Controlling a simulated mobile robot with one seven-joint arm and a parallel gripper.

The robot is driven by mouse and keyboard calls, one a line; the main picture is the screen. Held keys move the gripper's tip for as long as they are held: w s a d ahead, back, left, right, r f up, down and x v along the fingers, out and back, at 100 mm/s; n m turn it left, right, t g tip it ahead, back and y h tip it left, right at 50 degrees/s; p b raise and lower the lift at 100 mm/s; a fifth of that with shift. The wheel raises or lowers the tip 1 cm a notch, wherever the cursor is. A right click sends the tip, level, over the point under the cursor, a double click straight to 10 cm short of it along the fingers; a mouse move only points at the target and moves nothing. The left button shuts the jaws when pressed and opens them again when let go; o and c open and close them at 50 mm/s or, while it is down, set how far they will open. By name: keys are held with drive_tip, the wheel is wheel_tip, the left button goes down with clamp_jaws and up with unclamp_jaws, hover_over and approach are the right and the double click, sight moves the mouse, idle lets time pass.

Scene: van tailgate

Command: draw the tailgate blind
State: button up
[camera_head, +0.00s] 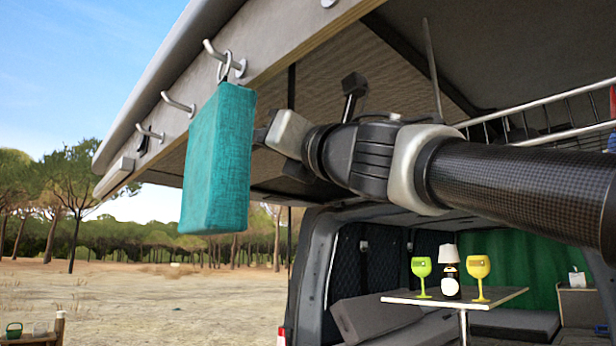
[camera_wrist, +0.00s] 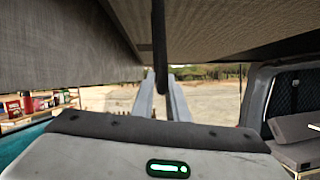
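My arm reaches in from the right of the head view to under the raised roof. In the wrist view my gripper (camera_wrist: 161,85) shows two pale fingers with a narrow gap. A dark vertical strap or rod (camera_wrist: 159,35) comes down from above into that gap; I cannot tell whether the fingers clamp it. A thin dark vertical line (camera_head: 291,85) also shows behind my arm in the head view. Grey-brown fabric (camera_head: 330,65) lines the roof's underside. I cannot make out a separate tailgate blind.
The teal block (camera_head: 217,160) hangs from one of several hooks (camera_head: 179,104) on the roof edge, close to my gripper in the picture. A wire rack (camera_head: 545,115) is at upper right. Open ground lies left.

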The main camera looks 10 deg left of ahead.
clamp_jaws()
drive_tip(key=w+d, duration=0.3)
drive_tip(key=shift+w+d, duration=0.1)
drive_tip(key=shift+w, duration=0.2)
drive_tip(key=shift+o, duration=2.4)
unclamp_jaws()
drive_tip(key=b+v, duration=0.4)
drive_tip(key=v, duration=1.3)
drive_tip(key=shift+s+f, duration=0.15)
drive_tip(key=shift+f, duration=0.05)
